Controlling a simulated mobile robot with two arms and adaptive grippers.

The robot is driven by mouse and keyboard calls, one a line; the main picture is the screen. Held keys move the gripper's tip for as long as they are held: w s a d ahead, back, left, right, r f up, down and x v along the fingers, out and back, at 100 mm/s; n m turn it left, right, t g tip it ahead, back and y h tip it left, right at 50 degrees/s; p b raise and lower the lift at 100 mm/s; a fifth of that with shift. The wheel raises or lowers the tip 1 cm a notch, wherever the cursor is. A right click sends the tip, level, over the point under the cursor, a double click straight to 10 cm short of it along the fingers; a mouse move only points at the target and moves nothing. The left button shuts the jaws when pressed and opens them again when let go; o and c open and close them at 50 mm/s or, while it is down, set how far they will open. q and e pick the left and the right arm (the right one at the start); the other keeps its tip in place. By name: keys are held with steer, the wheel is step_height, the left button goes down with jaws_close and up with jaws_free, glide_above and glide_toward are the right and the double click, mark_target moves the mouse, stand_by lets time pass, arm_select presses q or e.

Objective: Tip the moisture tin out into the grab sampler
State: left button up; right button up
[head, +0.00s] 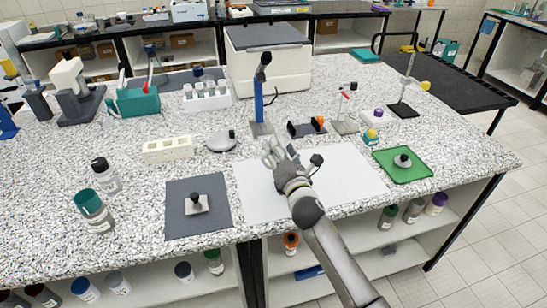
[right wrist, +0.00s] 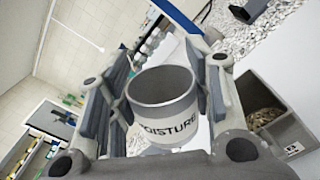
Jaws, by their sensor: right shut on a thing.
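My right gripper (head: 280,155) is over the white mat (head: 350,180) in the head view. In the right wrist view its fingers (right wrist: 165,95) are shut around the moisture tin (right wrist: 160,112), a grey metal cup with dark "MOISTURE" lettering. The tin's mouth shows; its inside wall is bare and its bottom is hidden. In the head view I cannot make out the tin. A grey open box (right wrist: 300,136) with a label and brown grains inside is right of the fingers in the right wrist view, apart from the tin; I cannot tell if it is the grab sampler. My left gripper is out of view.
A blue post stand (head: 258,105) and a black holder with an orange knob (head: 305,129) stand behind the mat. A dark mat (head: 180,222) lies left and a green tray (head: 420,172) right, each bearing a knobbed piece. Bottles stand at the left.

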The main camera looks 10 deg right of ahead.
steer(key=m, duration=0.1)
steer(key=f+m+b, duration=0.1)
steer(key=m, duration=0.1)
steer(key=m+b, duration=0.1)
steer(key=m, duration=0.1)
steer(key=shift+d+f, duration=0.35)
steer(key=shift+d, duration=0.05)
steer(key=shift+d+r+m+p, duration=0.2)
steer(key=shift+r+m+p, duration=0.35)
steer(key=shift+m, duration=0.25)
arm_select(q)
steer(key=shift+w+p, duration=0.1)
steer(key=shift+p, duration=0.7)
arm_select(e)
steer(key=shift+d+f+m+h, duration=0.1)
steer(key=shift+d+m, duration=0.2)
steer(key=shift+m, duration=0.8)
steer(key=shift+d+r+m+h, duration=0.1)
steer(key=shift+d+m, duration=0.2)
steer(key=shift+m, duration=0.8)
steer(key=shift+d+f+m+h, duration=0.1)
steer(key=shift+d+m, duration=0.2)
steer(key=shift+m, duration=0.8)
arm_select(q)
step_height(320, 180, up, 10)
steer(key=p, duration=1)
arm_select(e)
step_height(320, 180, up, 5)
steer(key=n, duration=2.1)
